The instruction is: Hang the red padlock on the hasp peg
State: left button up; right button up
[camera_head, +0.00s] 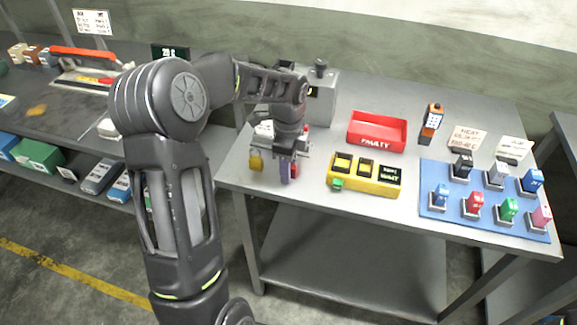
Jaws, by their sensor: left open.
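My left gripper (287,155) is open and points down over the left end of the grey table. A purple piece (285,174) with a red edge beside it shows just below the fingers. A yellow padlock-like piece (256,161) is just left of the gripper. A small red patch (305,130) shows behind my wrist; I cannot tell whether it is the red padlock. The hasp peg cannot be made out, and my arm hides part of this area. My right gripper is not in view.
A grey machine (322,100) stands behind the gripper. A red "FAULTY" tray (377,132) and a yellow box (362,175) are to the right. A blue mat (435,177) holds several coloured blocks on stands, including a red one (473,204). A shelf bench is at left.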

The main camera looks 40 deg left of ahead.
pick_arm(q)
notch_tip(320, 180, up, 8)
jog(key=shift+a+f+b, duration=0.1)
jog(key=shift+a+b, duration=0.05)
jog(key=shift+b, duration=0.85)
jog(key=shift+s+f, duration=0.1)
